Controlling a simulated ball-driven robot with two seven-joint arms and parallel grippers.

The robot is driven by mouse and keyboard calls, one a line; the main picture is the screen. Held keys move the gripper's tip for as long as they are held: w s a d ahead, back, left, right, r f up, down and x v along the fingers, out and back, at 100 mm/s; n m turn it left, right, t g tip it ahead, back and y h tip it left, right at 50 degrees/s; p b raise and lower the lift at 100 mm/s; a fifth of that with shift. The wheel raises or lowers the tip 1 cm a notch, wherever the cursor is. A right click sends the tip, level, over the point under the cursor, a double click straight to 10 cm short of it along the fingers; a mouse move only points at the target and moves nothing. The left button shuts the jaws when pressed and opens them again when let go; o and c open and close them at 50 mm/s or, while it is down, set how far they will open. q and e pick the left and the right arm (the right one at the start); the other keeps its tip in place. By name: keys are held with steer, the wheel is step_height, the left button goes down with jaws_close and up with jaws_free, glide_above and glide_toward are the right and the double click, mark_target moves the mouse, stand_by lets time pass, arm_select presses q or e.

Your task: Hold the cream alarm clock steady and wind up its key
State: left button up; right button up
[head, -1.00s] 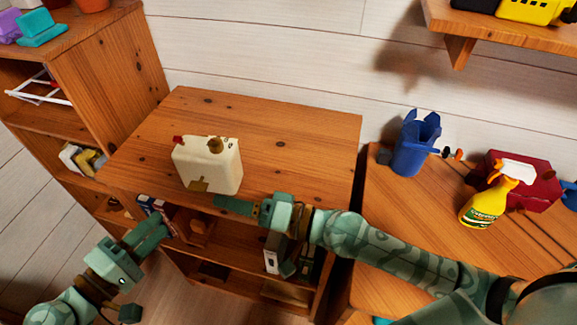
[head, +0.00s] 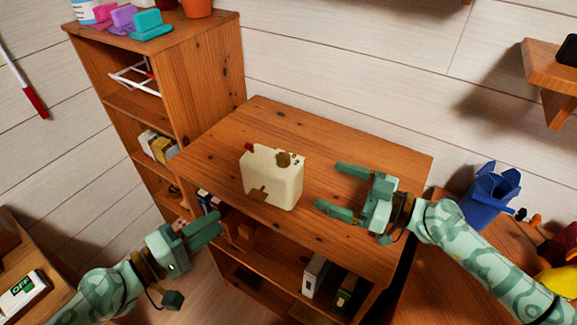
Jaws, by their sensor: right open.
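The cream alarm clock (head: 274,182) is a boxy block standing on the wooden cabinet top (head: 335,140). A red knob (head: 249,147) sits at its upper left, a brown key-like piece (head: 284,159) on its top right, and a brown patch low on its front. My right gripper (head: 328,190) is open and empty to the right of the clock, its fingers pointing at it with a gap between. My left gripper (head: 218,221) is left of and below the clock, in front of the cabinet's edge, apart from the clock. Its fingers lie close together, and I cannot tell whether they are shut.
A taller bookshelf (head: 175,70) stands behind left, with small coloured items on top. Books (head: 316,275) fill part of the open shelves below. A blue bin (head: 490,195) stands at right. A wall shelf (head: 551,75) juts out at upper right. The cabinet top around the clock is clear.

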mark_target(276, 164)
steer(key=x, duration=1.4)
steer(key=shift+a, duration=0.1)
